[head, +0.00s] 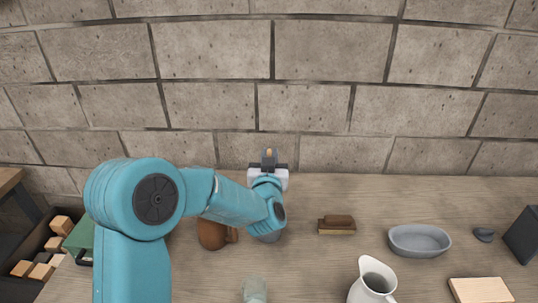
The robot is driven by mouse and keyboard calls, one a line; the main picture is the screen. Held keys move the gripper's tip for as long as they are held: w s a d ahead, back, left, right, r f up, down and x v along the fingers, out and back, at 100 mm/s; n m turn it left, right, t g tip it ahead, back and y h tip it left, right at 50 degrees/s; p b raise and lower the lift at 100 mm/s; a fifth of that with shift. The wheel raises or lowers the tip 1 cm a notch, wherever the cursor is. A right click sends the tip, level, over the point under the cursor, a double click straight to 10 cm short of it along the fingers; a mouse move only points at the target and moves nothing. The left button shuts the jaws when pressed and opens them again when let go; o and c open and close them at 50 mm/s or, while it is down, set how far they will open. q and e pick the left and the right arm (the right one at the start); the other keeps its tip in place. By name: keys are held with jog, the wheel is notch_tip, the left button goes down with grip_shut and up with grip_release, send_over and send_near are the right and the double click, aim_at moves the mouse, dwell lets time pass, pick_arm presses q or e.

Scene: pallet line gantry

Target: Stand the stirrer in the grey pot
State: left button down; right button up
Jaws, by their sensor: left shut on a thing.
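My left arm reaches in from the left, and its gripper (269,163) points away towards the wall. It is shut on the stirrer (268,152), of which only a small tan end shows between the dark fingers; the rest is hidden. My right gripper is not in view.
A brown mug (212,234) stands left of the grey thing. A brush (337,225), grey oval dish (419,240), white jug (373,281) and pale board (480,290) lie to the right. A crate of wooden blocks (40,250) is at left. The stone wall closes the back.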

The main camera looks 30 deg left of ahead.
pick_arm(q)
notch_tip(320, 180, down, 10)
jog(key=b, duration=0.9)
jog(key=shift+a, duration=0.15)
